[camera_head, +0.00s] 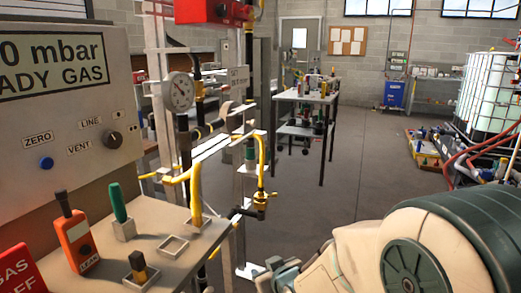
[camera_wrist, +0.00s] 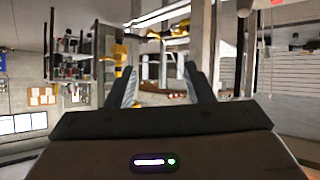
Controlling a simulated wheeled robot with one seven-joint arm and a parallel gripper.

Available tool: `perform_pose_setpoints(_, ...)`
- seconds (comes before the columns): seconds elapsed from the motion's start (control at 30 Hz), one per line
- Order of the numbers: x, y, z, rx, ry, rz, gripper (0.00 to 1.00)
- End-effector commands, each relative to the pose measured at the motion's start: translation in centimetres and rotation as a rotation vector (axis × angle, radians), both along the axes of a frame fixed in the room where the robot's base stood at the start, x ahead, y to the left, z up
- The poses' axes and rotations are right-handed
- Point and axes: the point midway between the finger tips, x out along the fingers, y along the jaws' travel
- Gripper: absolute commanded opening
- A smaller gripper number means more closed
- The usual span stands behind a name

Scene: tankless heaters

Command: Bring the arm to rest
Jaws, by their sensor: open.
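My gripper (camera_wrist: 160,80) shows in the wrist view with its two dark fingers spread apart. The gap between them is empty, and no finger touches anything I can see. The wrist picture looks turned over, with windows at lower left. In the head view my arm, cream and dark green, fills the lower right corner. It is raised above the floor, to the right of the bench with the gas panel. The gripper's fingers cannot be made out in the head view.
At left, a grey panel (camera_head: 60,120) stands behind a bench holding an orange leak detector (camera_head: 78,240) and a green-handled tool (camera_head: 119,205). Yellow pipework (camera_head: 262,165) stands close to my arm. A table (camera_head: 306,95) is further back. Open floor (camera_head: 375,160) lies in the middle.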

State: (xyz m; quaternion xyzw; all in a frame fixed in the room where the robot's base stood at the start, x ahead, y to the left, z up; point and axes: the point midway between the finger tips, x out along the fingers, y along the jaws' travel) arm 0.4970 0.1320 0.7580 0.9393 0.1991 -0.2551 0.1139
Motion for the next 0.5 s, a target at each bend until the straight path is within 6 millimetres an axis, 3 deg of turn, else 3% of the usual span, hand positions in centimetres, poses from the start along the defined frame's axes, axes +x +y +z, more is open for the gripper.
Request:
perform_pose_setpoints(0.03,-0.4,-1.4,3.4,-0.02,0.033,-0.04,0.48)
perform_pose_setpoints(0.27,-4.3,-6.9,10.8,-0.086,0.242,-0.214,0.48)
perform_pose_setpoints(0.5,-10.7,-11.1,18.6,-0.097,0.48,-0.369,0.48)
